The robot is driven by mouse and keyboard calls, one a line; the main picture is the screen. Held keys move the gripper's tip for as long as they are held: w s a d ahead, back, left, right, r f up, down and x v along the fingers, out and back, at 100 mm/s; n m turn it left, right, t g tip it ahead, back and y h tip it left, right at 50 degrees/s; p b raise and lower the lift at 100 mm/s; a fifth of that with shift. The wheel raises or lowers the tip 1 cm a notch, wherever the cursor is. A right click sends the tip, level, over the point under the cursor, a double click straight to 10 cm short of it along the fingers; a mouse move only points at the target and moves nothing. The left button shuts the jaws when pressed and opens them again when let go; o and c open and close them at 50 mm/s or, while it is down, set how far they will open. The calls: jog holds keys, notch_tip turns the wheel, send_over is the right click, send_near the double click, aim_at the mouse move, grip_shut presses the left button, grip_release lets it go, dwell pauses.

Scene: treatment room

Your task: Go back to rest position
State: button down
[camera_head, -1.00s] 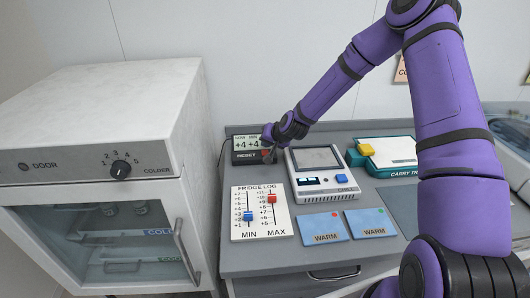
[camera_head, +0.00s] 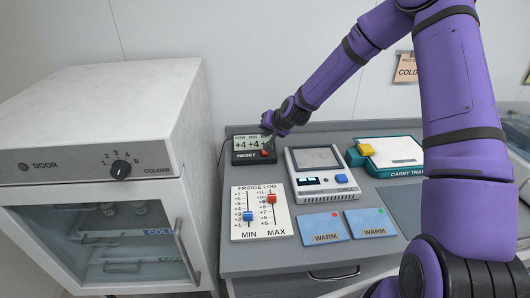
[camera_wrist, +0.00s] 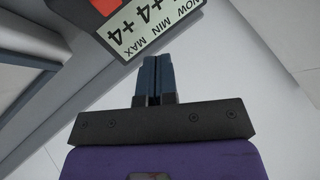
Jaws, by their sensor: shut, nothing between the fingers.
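My gripper (camera_head: 267,134) is above and just beside the display box with the RESET button (camera_head: 254,150), at the back of the counter. In the wrist view, my gripper (camera_wrist: 154,60) has its two dark fingers together with nothing between them. The display box (camera_wrist: 145,22) shows beyond the fingertips, with part of its red button at the top edge. The head view shows the red button (camera_head: 268,153) below the fingers. I cannot tell from these views how large the gap to the box is.
A fridge (camera_head: 90,180) with a door handle stands at left. The counter holds a fridge log panel (camera_head: 262,222), a grey device (camera_head: 320,188), two WARM packs (camera_head: 325,228) and a carry tray (camera_head: 395,172). A COLD note (camera_head: 405,70) hangs on the wall, where there is free room above the counter.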

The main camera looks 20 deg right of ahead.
jog(key=s+d+r+n+g+h, duration=0.2)
jog(key=s+r+n+h, duration=0.15)
jog(key=s+r, duration=1.8)
jog(key=s+d+r, duration=0.1)
jog(key=s+r, duration=0.2)
jog(key=s, duration=0.4)
jog(key=s+d+r, duration=0.2)
jog(key=s, duration=0.6)
jog(key=s+d+r+g, duration=0.1)
jog(key=s+r, duration=0.2)
jog(key=s, duration=0.5)
jog(key=shift+s+d+r+n, duration=0.15)
jog(key=shift+s+r+n, duration=0.1)
jog(key=shift+r+n, duration=0.1)
